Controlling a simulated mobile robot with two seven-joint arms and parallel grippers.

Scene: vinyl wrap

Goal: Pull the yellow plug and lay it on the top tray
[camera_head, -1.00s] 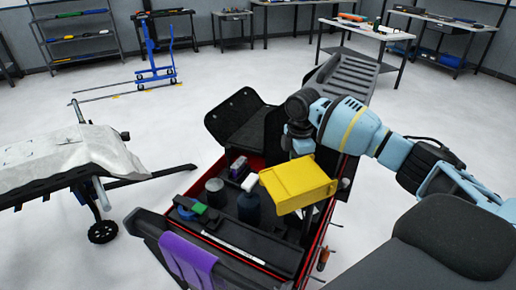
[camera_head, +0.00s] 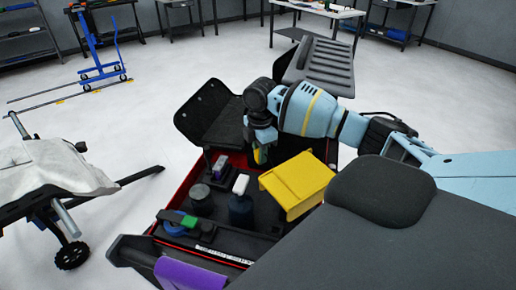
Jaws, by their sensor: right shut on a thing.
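A small yellow piece, seemingly the yellow plug (camera_head: 258,156), shows at the tip of my right gripper (camera_head: 262,147). The gripper points down and is shut on it, above the back part of the red-edged cart. The fingers are small and partly dark, so the exact grip is hard to see. The top tray (camera_head: 232,243) of the cart is black and holds several items. A yellow box (camera_head: 297,183) stands at its right side, just in front of and right of the gripper. My left gripper is not in view.
On the cart are a dark bottle with a white top (camera_head: 241,203), a grey can (camera_head: 201,199) and a blue-and-green tool (camera_head: 182,222). A purple cloth (camera_head: 186,275) hangs at the front. A black padded flap (camera_head: 210,125) rises behind. A cloth-covered stand (camera_head: 45,170) is left.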

